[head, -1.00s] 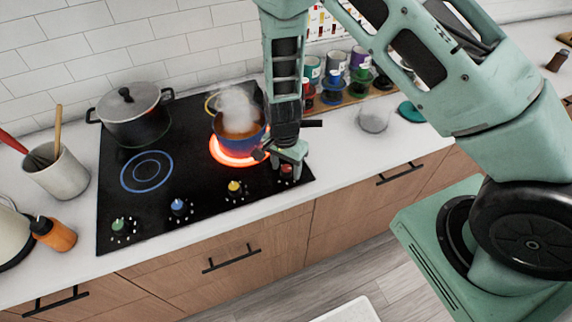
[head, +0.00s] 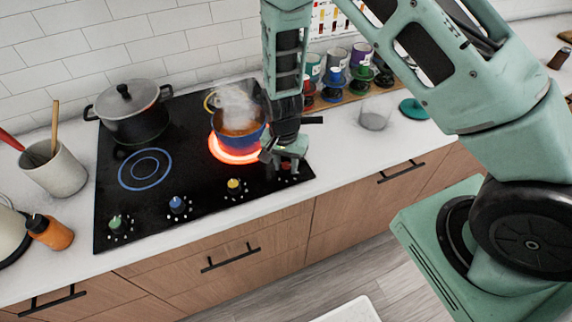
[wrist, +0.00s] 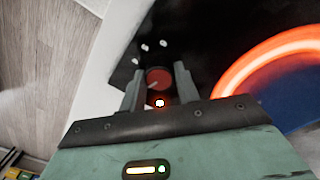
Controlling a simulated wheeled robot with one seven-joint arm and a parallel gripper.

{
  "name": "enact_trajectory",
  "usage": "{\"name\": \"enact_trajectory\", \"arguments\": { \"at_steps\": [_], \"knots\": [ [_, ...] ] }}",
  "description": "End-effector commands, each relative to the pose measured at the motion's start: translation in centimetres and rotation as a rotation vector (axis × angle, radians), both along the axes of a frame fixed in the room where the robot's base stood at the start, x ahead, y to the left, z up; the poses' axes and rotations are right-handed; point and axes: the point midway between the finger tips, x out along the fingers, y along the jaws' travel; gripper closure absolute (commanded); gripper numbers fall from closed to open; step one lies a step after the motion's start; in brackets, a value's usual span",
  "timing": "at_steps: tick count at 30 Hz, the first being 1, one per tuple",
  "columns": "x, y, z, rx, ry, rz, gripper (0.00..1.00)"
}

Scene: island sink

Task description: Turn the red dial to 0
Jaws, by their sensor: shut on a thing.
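The red dial (wrist: 158,79) sits at the front right corner of the black cooktop (head: 130,215). In the wrist view it lies between the two fingers of my gripper (wrist: 157,85), which is shut on it. White dots ring the dial, and one dot near my gripper glows orange-red. In the head view my gripper (head: 286,165) reaches down onto the dial, which it mostly hides. The burner (head: 226,155) by it glows orange-red under a steaming blue pot (head: 222,134).
Green (head: 115,222), blue (head: 177,204) and yellow (head: 234,185) dials line the cooktop's front. A lidded grey pot (head: 135,120) stands at the back left. A glass (head: 374,118) and several colored jars stand right of the cooktop. The counter front is clear.

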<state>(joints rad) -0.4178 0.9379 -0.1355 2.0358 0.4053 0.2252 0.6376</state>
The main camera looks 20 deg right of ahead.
Motion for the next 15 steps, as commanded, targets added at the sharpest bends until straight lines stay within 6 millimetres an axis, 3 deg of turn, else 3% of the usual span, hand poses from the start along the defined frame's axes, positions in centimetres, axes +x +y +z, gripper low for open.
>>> {"name": "enact_trajectory", "arguments": {
  "at_steps": [15],
  "knots": [
    [-0.07,0.06,-0.14,0.001,0.0,0.492,0.91]
  ]
}}
